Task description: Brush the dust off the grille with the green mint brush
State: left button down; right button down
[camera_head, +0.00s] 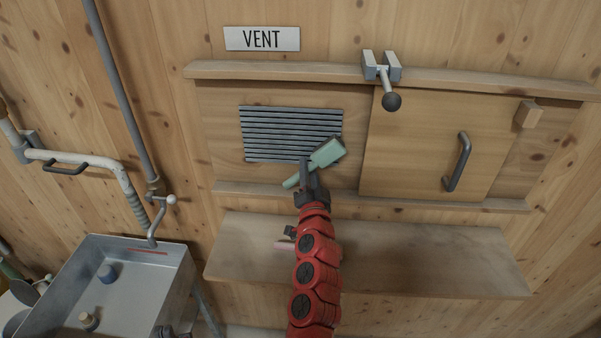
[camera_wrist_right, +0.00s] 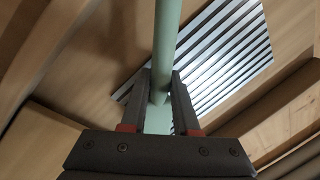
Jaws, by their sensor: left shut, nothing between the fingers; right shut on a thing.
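The grille (camera_head: 280,133), dark with horizontal slats, is set in a wooden panel below the VENT sign. It also shows in the right wrist view (camera_wrist_right: 232,50). The mint green brush (camera_head: 327,152) is tilted, its head overlapping the grille's lower right corner; I cannot tell whether it touches. My right gripper (camera_head: 306,177) is shut on the brush's handle, which shows between the fingers in the right wrist view (camera_wrist_right: 166,55). I cannot make out dust on the slats. My left gripper (camera_head: 173,332) shows only as a dark tip at the bottom edge, shut and empty.
A sliding wooden door (camera_head: 415,150) with a dark handle stands right of the grille, below a ball-ended latch (camera_head: 390,98). A shelf (camera_head: 430,260) runs below, with a pink object (camera_head: 284,245) partly behind my right arm. A metal basin (camera_head: 135,270) stands lower left.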

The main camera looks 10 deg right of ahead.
jog(key=shift+s+d, duration=0.25)
jog(key=shift+d, duration=0.6)
jog(key=shift+a+r, duration=0.1)
